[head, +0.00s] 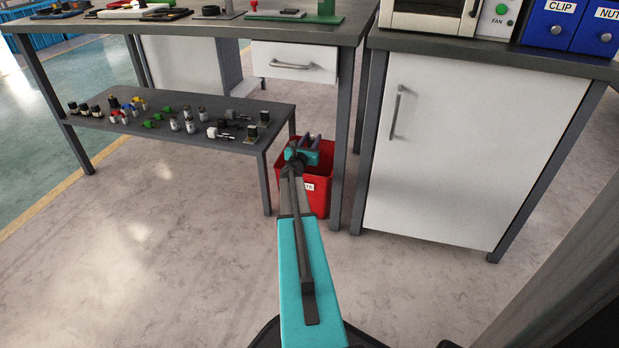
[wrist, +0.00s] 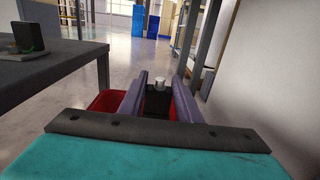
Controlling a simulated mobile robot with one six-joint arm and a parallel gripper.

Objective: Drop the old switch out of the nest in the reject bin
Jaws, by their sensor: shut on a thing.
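The old switch (wrist: 157,102) shows in the wrist view as a dark block with a pale silver knob on top. It sits between the two grey fingers of my gripper (wrist: 158,90), which is shut on it. In the head view my gripper (head: 311,140) is over the red reject bin (head: 318,200), which stands on the floor between the table legs; the switch cannot be made out there. The bin's red rim also shows beside and below the fingers in the wrist view (wrist: 104,102). My arm hides part of the bin and its label. The nest cannot be told for sure.
A low shelf (head: 180,128) with several switches and small parts is left of the bin. Table legs stand close around the bin. A white cabinet (head: 440,150) is at right. The workbench (head: 200,30) above holds tools. The floor in front is clear.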

